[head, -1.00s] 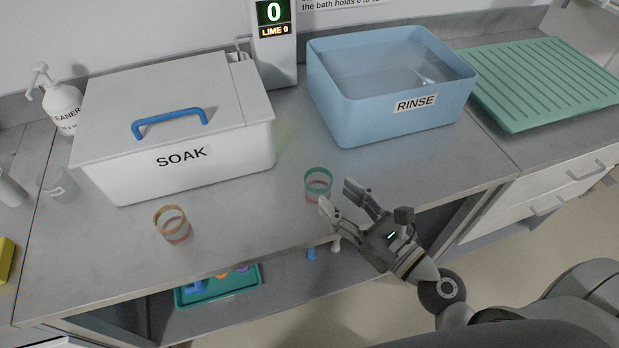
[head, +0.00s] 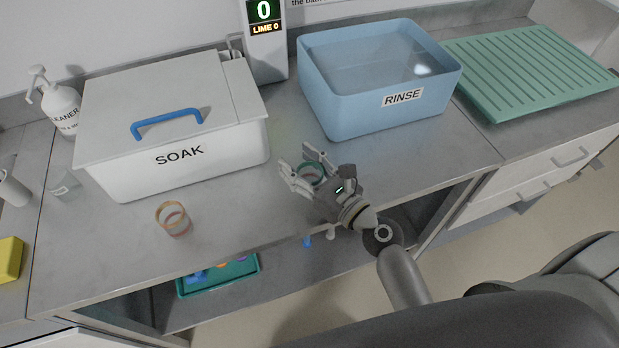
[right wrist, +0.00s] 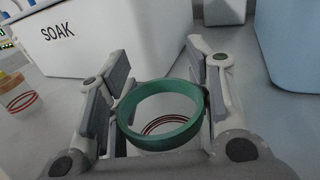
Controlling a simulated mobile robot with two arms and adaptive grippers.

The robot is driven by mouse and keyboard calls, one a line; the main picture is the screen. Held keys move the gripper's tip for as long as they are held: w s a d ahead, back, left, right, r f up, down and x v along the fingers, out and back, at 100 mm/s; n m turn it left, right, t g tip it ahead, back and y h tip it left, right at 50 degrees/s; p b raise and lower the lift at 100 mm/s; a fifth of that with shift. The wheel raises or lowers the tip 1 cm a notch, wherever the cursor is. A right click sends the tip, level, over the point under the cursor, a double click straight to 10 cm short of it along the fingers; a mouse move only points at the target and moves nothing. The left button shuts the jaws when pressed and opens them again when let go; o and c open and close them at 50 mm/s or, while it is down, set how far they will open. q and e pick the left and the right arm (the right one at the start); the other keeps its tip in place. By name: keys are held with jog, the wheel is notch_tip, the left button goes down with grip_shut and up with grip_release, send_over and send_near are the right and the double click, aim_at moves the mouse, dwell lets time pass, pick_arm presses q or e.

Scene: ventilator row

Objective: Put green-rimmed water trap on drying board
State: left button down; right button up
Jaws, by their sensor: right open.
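The green-rimmed water trap (head: 311,169) stands upright on the counter in front of the blue rinse tub. My right gripper (head: 301,168) is open, with its fingers on either side of the trap. In the right wrist view the trap's green rim (right wrist: 160,141) sits between the two open fingers (right wrist: 160,105), with red rings visible inside the clear cup. I cannot tell whether a finger touches it. The green ribbed drying board (head: 535,68) lies empty at the back right. My left gripper is not in view.
An orange-rimmed trap (head: 172,217) stands to the left on the counter. The lidded SOAK box (head: 180,165) is behind it. The RINSE tub (head: 385,105) holds water and stands between the trap and the board. A teal tray (head: 218,277) sits on the shelf below.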

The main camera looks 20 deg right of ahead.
jog(key=c, duration=0.7)
jog(key=shift+c, duration=0.8)
